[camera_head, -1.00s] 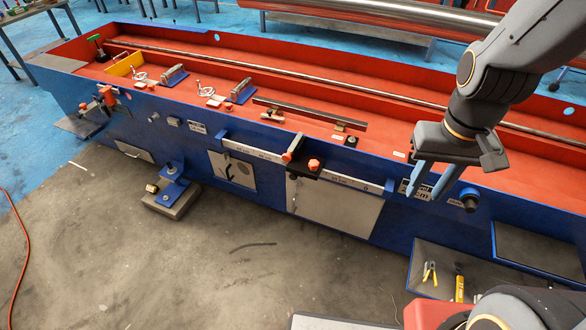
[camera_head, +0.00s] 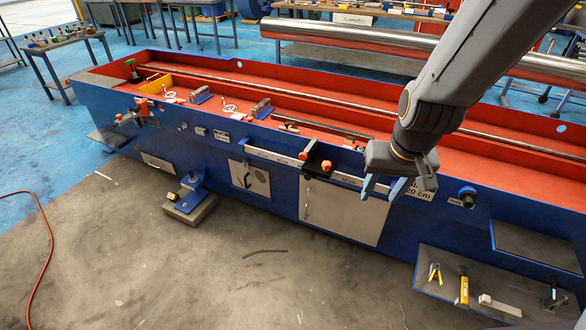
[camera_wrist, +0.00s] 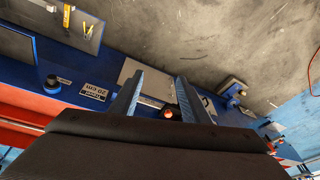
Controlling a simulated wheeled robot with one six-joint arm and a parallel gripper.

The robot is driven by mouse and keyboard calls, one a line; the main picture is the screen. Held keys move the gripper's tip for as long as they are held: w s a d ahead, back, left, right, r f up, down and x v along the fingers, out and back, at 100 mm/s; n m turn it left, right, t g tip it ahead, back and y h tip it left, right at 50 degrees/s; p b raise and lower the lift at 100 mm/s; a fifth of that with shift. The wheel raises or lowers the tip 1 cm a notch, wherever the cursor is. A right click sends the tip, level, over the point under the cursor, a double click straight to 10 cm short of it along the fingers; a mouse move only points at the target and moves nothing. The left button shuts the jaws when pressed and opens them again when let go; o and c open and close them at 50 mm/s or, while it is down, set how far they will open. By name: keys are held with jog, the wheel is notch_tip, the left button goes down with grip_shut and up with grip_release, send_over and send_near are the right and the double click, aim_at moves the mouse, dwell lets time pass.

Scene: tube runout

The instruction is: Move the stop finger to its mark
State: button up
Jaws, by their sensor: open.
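The stop finger (camera_head: 316,166) is a dark block with orange knobs, sitting on the pale scale strip (camera_head: 350,180) along the blue front of the bench. Its upper arm reaches up over the trough edge. My gripper (camera_head: 383,190) is open and empty, to the right of the stop finger and apart from it. In the wrist view, an orange knob of the stop finger (camera_wrist: 168,113) shows between my two blue fingers (camera_wrist: 160,98), beyond them. A sign ending in "20 cm" (camera_head: 418,191) is right of the scale, partly behind my gripper. The mark itself is too small to make out.
The red trough (camera_head: 480,150) runs behind the scale, with a long rod and clamps inside. A grey door (camera_head: 340,212) lies below the scale. A tool tray (camera_head: 445,283) juts out at lower right. The floor in front is mostly clear.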

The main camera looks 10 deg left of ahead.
jog(key=w+a+f+t+b, duration=0.35)
jog(key=w+a, duration=0.25)
jog(key=w, duration=0.3)
jog(key=w+a+f+t+b, duration=0.25)
jog(key=w+a+f, duration=0.25)
jog(key=w, duration=0.5)
jog(key=m+t+h+b, duration=0.4)
jog(key=t+h+b, duration=0.35)
jog(key=b, duration=0.35)
send_near(302, 157)
jog(key=x, duration=0.2)
jog(key=shift+t+y, duration=0.25)
jog(key=shift+y, duration=0.1)
jog(key=x, duration=0.6)
jog(key=shift+w+d, duration=0.2)
jog(key=shift+d, duration=0.1)
jog(key=shift+c, duration=0.2)
jog(key=shift+w, duration=0.1)
grip_shut()
